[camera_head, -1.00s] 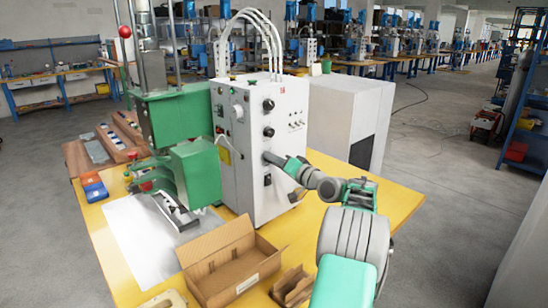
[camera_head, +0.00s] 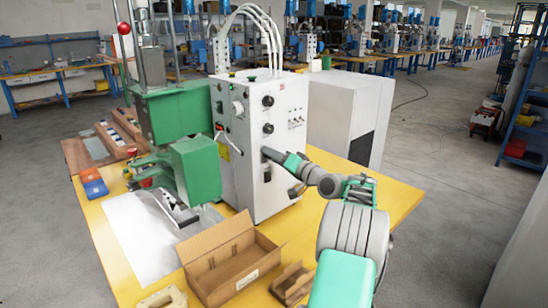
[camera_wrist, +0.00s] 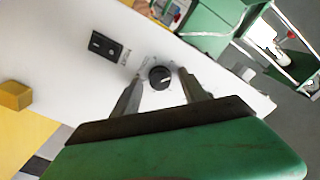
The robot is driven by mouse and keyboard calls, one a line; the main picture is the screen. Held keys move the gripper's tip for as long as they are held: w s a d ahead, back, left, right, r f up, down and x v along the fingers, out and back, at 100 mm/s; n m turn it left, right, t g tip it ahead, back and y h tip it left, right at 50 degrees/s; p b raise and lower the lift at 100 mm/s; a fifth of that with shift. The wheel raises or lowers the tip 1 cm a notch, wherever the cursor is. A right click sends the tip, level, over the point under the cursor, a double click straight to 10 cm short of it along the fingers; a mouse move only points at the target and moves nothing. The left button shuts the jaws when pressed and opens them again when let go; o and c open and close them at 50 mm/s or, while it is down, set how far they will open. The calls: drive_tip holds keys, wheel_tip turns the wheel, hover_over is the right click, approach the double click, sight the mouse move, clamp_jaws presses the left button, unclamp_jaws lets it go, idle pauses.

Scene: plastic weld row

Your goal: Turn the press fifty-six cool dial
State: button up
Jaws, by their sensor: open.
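A white control box (camera_head: 237,180) stands on the yellow table with black dials on its front. My gripper (camera_wrist: 160,74) is open, its two fingers on either side of a round black dial (camera_wrist: 160,78) with a pale pointer mark. The dial shows between the fingertips, with gaps visible; I cannot tell whether either finger touches it. The small lettering beside it is unreadable. In the head view my gripper (camera_head: 267,152) is at the box front, below an upper dial (camera_head: 268,101) and a middle dial (camera_head: 268,128), and hides the dial between its fingers.
A black switch plate (camera_wrist: 104,45) is on the same panel. The green press (camera_head: 195,168) stands left of the box. An open cardboard box (camera_head: 232,268) and a small brown tray (camera_head: 292,284) lie in front. A white cabinet (camera_head: 345,118) stands behind right. The table's right side is clear.

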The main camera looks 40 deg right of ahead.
drive_tip(key=shift+s, duration=0.1)
drive_tip(key=s+b, duration=0.1)
drive_tip(key=s, duration=0.6)
drive_tip(key=shift+s, duration=0.3)
drive_tip(key=shift+d, duration=0.1)
